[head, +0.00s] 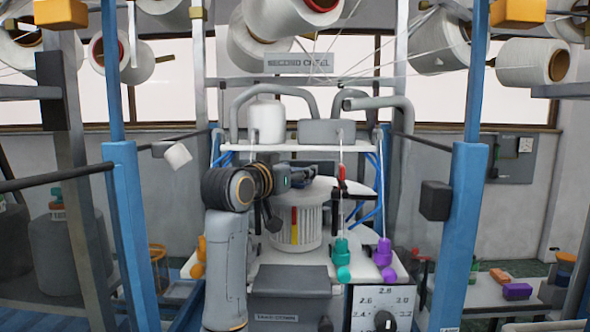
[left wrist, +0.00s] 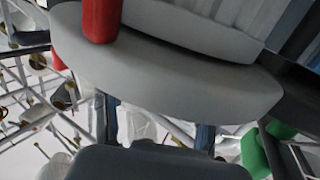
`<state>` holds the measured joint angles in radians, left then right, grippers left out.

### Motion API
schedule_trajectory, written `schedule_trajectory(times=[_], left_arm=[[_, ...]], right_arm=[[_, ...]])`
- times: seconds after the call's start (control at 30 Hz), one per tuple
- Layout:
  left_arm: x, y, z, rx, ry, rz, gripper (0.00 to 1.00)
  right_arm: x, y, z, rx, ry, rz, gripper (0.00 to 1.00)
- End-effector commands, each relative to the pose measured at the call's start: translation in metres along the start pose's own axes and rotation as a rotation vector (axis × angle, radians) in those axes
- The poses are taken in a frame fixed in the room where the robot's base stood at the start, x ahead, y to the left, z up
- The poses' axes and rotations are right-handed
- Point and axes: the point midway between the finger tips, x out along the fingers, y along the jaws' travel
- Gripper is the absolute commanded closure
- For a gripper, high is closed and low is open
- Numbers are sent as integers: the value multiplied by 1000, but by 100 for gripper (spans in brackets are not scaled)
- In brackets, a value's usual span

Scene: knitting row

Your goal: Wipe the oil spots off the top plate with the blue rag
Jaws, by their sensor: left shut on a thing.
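A pale round plate (head: 325,190) sits on top of the ribbed drum of the knitting machine in the head view. A pale curved plate edge (left wrist: 190,82) fills the upper middle of the left wrist view. I cannot make out oil spots on either. My left gripper (head: 318,174) reaches in from the left, just above the back of the round plate. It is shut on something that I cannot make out. I cannot tell whether it touches the plate. No blue rag can be made out in either view. My right gripper is not in view.
Orange, teal (head: 342,252) and purple (head: 383,252) fittings line the lower ring. Blue posts (head: 130,230) flank the machine. A red cylinder (left wrist: 101,20) shows in the wrist view.

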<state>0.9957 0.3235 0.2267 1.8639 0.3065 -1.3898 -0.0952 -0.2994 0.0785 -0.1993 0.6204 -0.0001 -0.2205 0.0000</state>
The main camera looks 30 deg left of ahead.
Motion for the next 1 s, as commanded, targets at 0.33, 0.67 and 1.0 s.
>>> schedule_trajectory(times=[0.33, 0.67, 1.0], left_arm=[[-7, 3, 1, 1, 2, 0, 68], [-30, 16, 6, 1, -3, 1, 68], [-20, 10, 4, 1, -9, -1, 68]], right_arm=[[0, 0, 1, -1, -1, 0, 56], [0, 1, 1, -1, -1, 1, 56], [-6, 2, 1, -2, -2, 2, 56]])
